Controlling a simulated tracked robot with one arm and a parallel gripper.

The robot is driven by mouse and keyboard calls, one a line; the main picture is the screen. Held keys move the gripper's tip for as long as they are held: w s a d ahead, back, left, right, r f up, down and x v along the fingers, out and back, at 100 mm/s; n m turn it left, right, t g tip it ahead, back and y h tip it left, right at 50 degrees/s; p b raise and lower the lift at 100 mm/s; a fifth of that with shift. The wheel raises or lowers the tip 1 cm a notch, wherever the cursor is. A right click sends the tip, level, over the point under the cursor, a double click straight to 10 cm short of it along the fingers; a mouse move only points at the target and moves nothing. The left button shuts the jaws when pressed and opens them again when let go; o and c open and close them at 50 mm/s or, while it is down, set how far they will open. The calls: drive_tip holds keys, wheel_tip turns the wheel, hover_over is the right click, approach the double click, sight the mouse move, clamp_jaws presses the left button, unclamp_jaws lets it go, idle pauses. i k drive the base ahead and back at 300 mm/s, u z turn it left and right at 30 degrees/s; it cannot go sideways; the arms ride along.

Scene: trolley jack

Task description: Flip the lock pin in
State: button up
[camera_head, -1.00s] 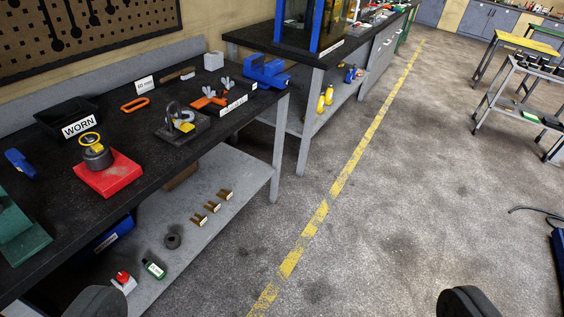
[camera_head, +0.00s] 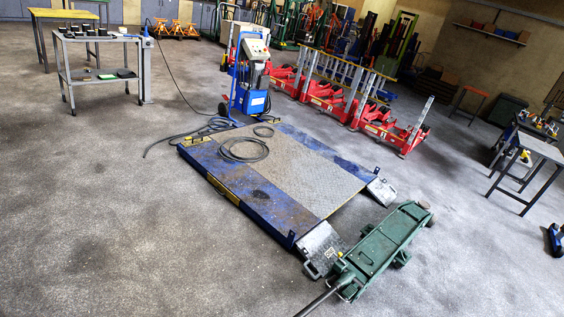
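A green trolley jack (camera_head: 385,243) stands on the floor at the lower right of centre, beside the near right corner of a lift platform. Its dark handle (camera_head: 318,300) runs down to the bottom edge of the picture. The lock pin cannot be made out at this distance. My gripper is not in view.
The low blue lift platform (camera_head: 295,170) with a hose on it fills the middle. A blue power unit (camera_head: 250,85) stands behind it, and red lifting units (camera_head: 330,100) line the back. A grey trolley (camera_head: 95,65) is at upper left. Floor at left is clear.

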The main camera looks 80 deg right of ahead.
sight(340, 255)
drive_tip(key=z, duration=3.65)
drive_tip(key=i, duration=1.05)
drive_tip(key=z, duration=0.35)
drive_tip(key=i, duration=1.3)
drive_tip(key=u, duration=0.8)
